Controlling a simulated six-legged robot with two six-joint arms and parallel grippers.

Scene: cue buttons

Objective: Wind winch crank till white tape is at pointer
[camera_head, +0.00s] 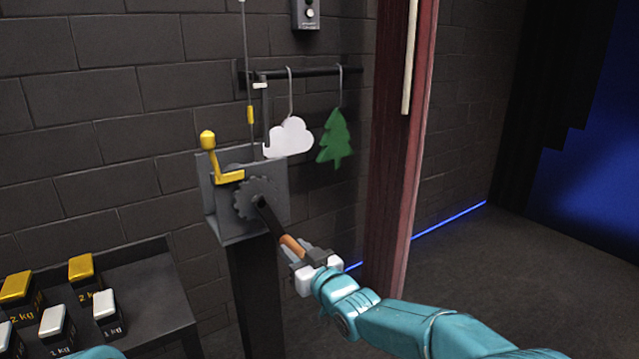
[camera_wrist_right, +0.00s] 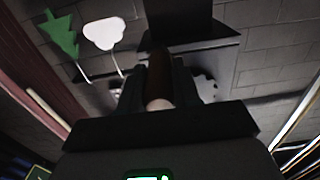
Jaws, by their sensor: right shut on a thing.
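The grey winch (camera_head: 279,179) with a toothed gear (camera_head: 243,203) stands on a dark post. Its black crank (camera_head: 268,217) slopes down right to a brown grip (camera_head: 292,244). My right gripper (camera_head: 306,259) is shut on this grip; the brown grip also shows between the jaws in the right wrist view (camera_wrist_right: 159,75). A thin rope (camera_head: 245,50) rises from the winch, with yellow tape (camera_head: 250,115) on it. A small white piece (camera_head: 260,86), seemingly the pointer, sits beside the rope above the yellow tape. I cannot make out white tape on the rope. My left gripper is out of view.
A yellow lever (camera_head: 213,160) stands on the winch's left. A white cloud (camera_head: 289,138) and green tree (camera_head: 335,138) hang from a black rail (camera_head: 310,72). A reddish post (camera_head: 400,150) is to the right. Several 2 kg weights (camera_head: 82,268) sit on a dark table (camera_head: 150,300) at left.

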